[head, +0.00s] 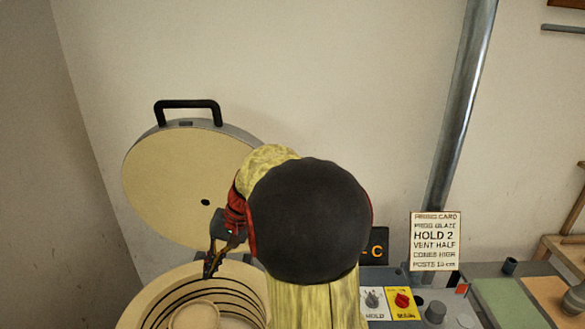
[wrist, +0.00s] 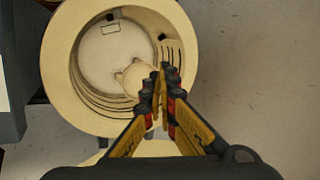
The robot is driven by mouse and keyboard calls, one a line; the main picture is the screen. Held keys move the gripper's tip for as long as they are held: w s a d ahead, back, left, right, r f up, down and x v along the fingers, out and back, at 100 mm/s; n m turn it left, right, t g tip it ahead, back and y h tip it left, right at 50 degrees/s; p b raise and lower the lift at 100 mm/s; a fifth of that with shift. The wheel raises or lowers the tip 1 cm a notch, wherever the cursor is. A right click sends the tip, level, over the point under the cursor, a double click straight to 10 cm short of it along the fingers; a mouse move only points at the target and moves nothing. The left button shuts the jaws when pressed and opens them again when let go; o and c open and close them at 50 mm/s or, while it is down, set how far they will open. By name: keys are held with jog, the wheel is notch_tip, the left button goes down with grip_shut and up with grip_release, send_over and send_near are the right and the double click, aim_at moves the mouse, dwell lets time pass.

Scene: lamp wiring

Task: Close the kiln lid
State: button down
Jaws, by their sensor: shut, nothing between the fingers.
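The kiln lid (head: 165,180) stands raised behind the kiln in the head view, its cream inner face towards me. A black handle (head: 188,106) is on its upper edge. The kiln body (head: 148,305) is a round cream chamber with dark grooves, open at the top; its rim also shows in the wrist view (wrist: 57,75). My gripper (head: 210,268) is shut and empty, pointing down over the kiln opening, in front of the lid's lower right. In the wrist view the fingertips (wrist: 162,75) show over the chamber. My arm hides the lid's right part.
A pale pot (head: 196,316) stands inside the kiln. To the right are a control panel with a HOLD knob (head: 372,299) and a red knob (head: 403,300), a firing card (head: 436,241) and a metal pipe (head: 462,110). The wall behind the lid is bare.

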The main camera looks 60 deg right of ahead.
jog(key=s+d+f+m+t+p, duration=0.2)
jog(key=s+d+m+p, duration=0.15)
jog(key=d, duration=0.75)
jog(key=s+d+f+m+t+p, duration=0.2)
jog(key=s+d+m+t+p, duration=0.15)
jog(key=d, duration=0.75)
jog(key=s+d+f+m+t+p, duration=0.1)
jog(key=s+d+f+m+p, duration=0.2)
jog(key=d, duration=0.9)
jog(key=d+r+n+t+h+p, duration=0.2)
jog(key=d+r+n+t, duration=0.45)
jog(key=d+r, duration=0.75)
jog(key=w+a+m+t+p, duration=0.1)
jog(key=w+a+p, duration=0.2)
jog(key=w+a, duration=0.2)
jog(key=shift+w+t+p, duration=0.3)
jog(key=shift+w, duration=1.55)
